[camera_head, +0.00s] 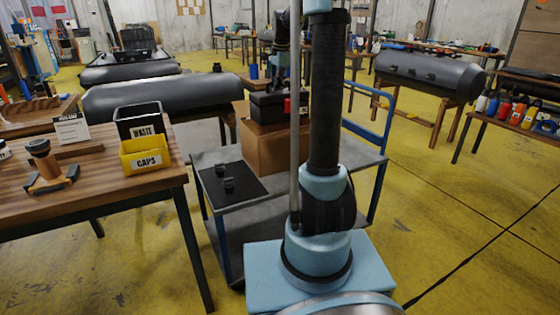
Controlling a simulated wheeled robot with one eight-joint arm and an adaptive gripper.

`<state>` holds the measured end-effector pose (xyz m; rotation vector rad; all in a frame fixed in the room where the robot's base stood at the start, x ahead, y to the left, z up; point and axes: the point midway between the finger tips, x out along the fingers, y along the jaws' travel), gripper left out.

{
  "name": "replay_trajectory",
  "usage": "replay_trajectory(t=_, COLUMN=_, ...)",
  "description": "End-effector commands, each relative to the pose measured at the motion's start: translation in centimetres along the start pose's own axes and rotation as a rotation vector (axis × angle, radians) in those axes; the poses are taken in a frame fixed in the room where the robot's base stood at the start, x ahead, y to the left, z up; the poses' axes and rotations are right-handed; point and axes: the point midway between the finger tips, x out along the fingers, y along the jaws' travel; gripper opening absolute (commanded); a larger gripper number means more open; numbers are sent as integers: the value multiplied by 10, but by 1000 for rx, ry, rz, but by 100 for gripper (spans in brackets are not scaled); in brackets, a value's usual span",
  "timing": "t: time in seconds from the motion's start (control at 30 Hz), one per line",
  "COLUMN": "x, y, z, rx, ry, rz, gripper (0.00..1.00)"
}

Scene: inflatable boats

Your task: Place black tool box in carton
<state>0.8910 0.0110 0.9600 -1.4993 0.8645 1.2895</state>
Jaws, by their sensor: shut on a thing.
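The black tool box (268,108), with a red patch on its front, is at the top of the brown carton (272,150). I cannot tell whether it hangs just above the opening, rests on the rim or sits partly inside. The carton stands on the grey cart behind my arm. My gripper (282,82) is over the tool box and shut on it. My arm's column hides the right side of the box and carton, and the fingertips are hard to make out.
The grey cart (228,228) has blue rails and a black mat (232,184) with small dark parts. A wooden table (90,208) at left holds a black WASTE bin (139,118) and yellow CAPS bin (145,154). Grey inflatable tubes (165,98) lie behind. Yellow floor is clear at right.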

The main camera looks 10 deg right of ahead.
Motion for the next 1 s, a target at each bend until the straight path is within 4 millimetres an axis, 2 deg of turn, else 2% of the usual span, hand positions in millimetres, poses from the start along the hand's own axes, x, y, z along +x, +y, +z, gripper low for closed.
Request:
replay_trajectory(t=0.03, x=17, y=2, z=0, rx=0, ry=0, rz=-2, gripper=0)
replay_trajectory(t=0.1, x=37, y=6, z=1, rx=0, ry=0, rz=-6, gripper=0)
replay_trajectory(t=0.3, x=78, y=16, z=2, rx=0, ry=0, rz=-12, gripper=0)
replay_trajectory(t=0.43, x=91, y=20, z=3, rx=0, ry=0, rz=-15, gripper=0)
replay_trajectory(t=0.67, x=100, y=23, z=4, rx=1, ry=1, rz=-66, gripper=0)
replay_trajectory(t=1.0, x=145, y=32, z=4, rx=1, ry=1, rz=-65, gripper=0)
